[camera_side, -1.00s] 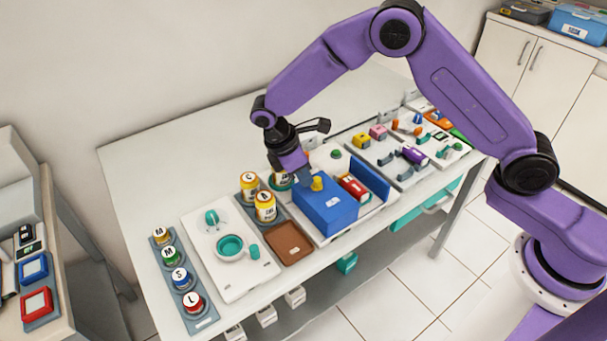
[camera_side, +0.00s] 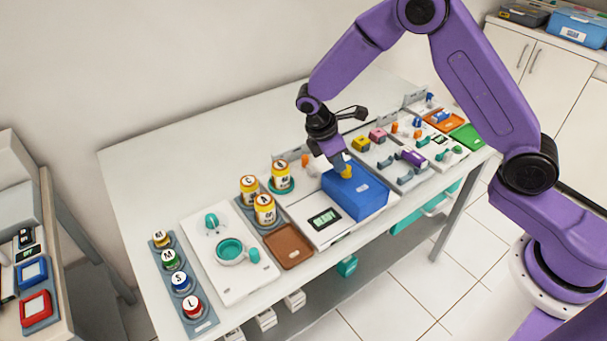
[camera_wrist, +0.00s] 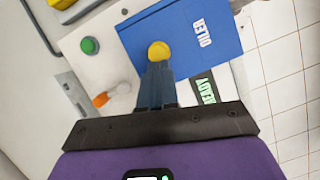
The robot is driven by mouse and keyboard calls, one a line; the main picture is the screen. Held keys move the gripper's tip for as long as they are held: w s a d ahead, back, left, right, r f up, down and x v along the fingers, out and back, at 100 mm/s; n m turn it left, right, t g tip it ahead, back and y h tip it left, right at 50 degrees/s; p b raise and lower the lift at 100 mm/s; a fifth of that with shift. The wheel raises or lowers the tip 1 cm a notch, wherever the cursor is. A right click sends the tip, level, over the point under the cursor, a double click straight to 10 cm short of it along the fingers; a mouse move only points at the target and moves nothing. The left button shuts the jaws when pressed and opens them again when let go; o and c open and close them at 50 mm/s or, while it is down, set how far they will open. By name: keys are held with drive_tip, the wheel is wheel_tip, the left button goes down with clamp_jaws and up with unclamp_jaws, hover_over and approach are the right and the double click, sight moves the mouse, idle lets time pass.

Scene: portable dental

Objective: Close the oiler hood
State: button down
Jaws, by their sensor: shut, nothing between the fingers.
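The oiler hood (camera_side: 362,195) is a blue box with a yellow knob (camera_side: 346,172) on top. It sits at the right end of its white base, and the red canister and upright blue wall seen earlier are hidden. My gripper (camera_side: 337,161) is shut and empty, its fingertips close against the left side of the knob. In the wrist view the fingertips (camera_wrist: 157,68) are right at the yellow knob (camera_wrist: 159,50), and contact is hard to tell. The hood's OILER label (camera_wrist: 202,34) shows there. A READY display (camera_side: 324,218) lies uncovered on the base left of the hood.
Left of the base are a brown tray (camera_side: 288,246) and yellow-banded jars (camera_side: 264,211). A white panel with small parts (camera_side: 400,160) stands to the right. A green button (camera_wrist: 89,45) and an orange-tipped part (camera_wrist: 102,99) lie near the fingers.

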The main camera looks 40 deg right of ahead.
drive_tip(key=w+a+r, duration=0.2)
drive_tip(key=a+r, duration=0.6)
drive_tip(key=r, duration=0.1)
drive_tip(key=s+r+y, duration=0.1)
drive_tip(key=s+r, duration=0.3)
drive_tip(key=s, duration=0.3)
drive_tip(key=s+d+y, duration=0.1)
drive_tip(key=s+d, duration=0.3)
drive_tip(key=s, duration=0.4)
drive_tip(key=s+d+m+t+y, duration=0.1)
drive_tip(key=s+d, duration=0.3)
drive_tip(key=s, duration=0.5)
drive_tip(key=s+d+r+m+y, duration=0.1)
drive_tip(key=s+d, duration=0.2)
drive_tip(key=s, duration=0.6)
drive_tip(key=shift+d+y, duration=0.3)
drive_tip(key=shift+d, duration=0.1)
drive_tip(key=c, duration=1.8)
unclamp_jaws()
drive_tip(key=shift+r, duration=0.1)
